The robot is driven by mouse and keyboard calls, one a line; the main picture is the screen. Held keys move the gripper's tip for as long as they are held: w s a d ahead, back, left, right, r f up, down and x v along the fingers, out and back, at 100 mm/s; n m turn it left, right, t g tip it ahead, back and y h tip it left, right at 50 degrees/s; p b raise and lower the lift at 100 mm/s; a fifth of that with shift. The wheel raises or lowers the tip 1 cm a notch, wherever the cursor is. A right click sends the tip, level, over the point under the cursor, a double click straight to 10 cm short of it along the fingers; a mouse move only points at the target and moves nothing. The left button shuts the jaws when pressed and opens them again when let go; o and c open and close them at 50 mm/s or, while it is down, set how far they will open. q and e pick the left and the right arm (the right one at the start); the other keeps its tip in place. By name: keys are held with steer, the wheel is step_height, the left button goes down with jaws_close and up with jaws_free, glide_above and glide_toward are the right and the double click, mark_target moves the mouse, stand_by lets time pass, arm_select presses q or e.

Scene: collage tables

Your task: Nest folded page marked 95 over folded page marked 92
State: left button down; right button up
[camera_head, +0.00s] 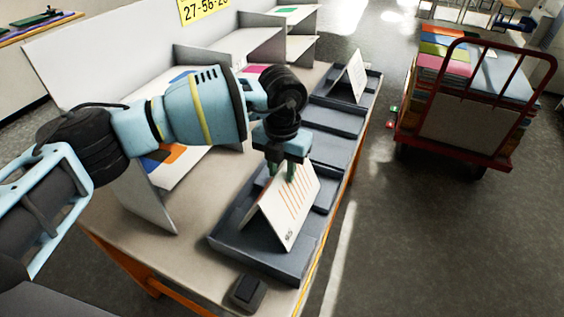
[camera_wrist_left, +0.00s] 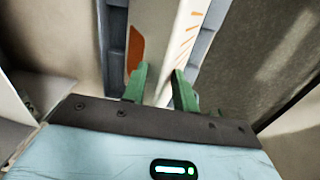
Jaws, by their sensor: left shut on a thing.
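A white folded page marked 95 (camera_head: 292,207), with orange stripes, stands like a tent at the near grey tray (camera_head: 262,262). My left gripper (camera_head: 290,172) comes down from above and is shut on its ridge. The left wrist view shows the green fingers (camera_wrist_left: 160,84) on either side of the page's ridge (camera_wrist_left: 165,40). I cannot tell whether its lower edges touch the tray floor. A second white folded page (camera_head: 357,76) stands in the far grey tray; its mark is too small to read. My right gripper is not in view.
An empty grey tray section (camera_head: 333,118) lies between the two pages. White upright panels (camera_head: 140,195) and shelves stand left of the trays. A small black box (camera_head: 247,291) sits at the table's near edge. A red cart (camera_head: 465,110) stands on the floor to the right.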

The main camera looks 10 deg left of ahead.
arm_select(q)
steer(key=shift+f, duration=0.15)
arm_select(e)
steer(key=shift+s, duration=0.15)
arm_select(q)
steer(key=c, duration=1)
jaws_free()
steer(key=shift+r, duration=3.95)
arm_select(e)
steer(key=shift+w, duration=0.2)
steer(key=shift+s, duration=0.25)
arm_select(q)
steer(key=shift+f, duration=0.1)
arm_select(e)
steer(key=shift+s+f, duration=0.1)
